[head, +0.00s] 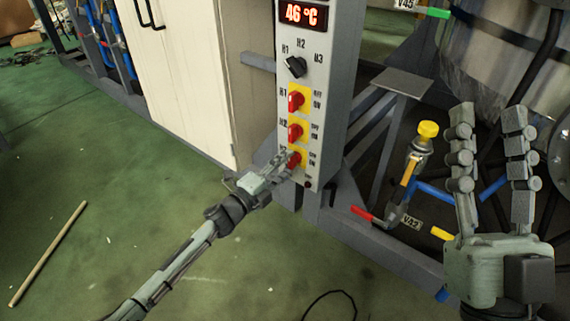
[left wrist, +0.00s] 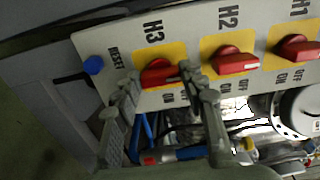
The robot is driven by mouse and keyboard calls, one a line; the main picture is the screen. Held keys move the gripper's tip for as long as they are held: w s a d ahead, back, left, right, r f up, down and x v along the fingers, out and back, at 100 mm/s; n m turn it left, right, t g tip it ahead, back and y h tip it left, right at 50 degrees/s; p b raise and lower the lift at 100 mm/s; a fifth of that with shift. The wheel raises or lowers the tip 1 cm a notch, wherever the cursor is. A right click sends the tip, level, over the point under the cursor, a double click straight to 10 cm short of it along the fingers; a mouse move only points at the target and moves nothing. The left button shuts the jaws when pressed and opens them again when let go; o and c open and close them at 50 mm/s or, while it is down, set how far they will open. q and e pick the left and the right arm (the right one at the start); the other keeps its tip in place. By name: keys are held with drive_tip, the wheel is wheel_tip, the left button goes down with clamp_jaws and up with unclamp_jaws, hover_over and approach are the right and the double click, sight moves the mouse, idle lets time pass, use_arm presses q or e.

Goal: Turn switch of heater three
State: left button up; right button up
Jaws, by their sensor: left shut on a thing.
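The control panel (head: 320,85) carries a column of red rotary switches on yellow plates, labelled H1, H2 and H3. The heater three switch (left wrist: 158,76) is the lowest in the head view (head: 295,159), partly covered there by my left gripper (head: 284,163). In the left wrist view, the fingers of my left gripper (left wrist: 160,82) sit on both sides of the red H3 knob, shut on it. Its exact angle against OFF and ON is hard to read. My right gripper (head: 488,112) is open and empty, fingers up, right of the panel.
The H1 switch (head: 296,100) and H2 switch (head: 295,132) sit above H3. A black selector (head: 296,67) and a 46 °C display (head: 303,14) are higher. A yellow-capped valve (head: 427,130) stands near my right gripper.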

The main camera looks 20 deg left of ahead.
use_arm(q)
drive_tip(key=o, duration=1.2)
drive_tip(key=shift+c, duration=0.2)
drive_tip(key=shift+s, duration=0.1)
drive_tip(key=v, duration=1.1)
drive_tip(key=shift+s+a, duration=0.15)
drive_tip(key=shift+s, duration=0.25)
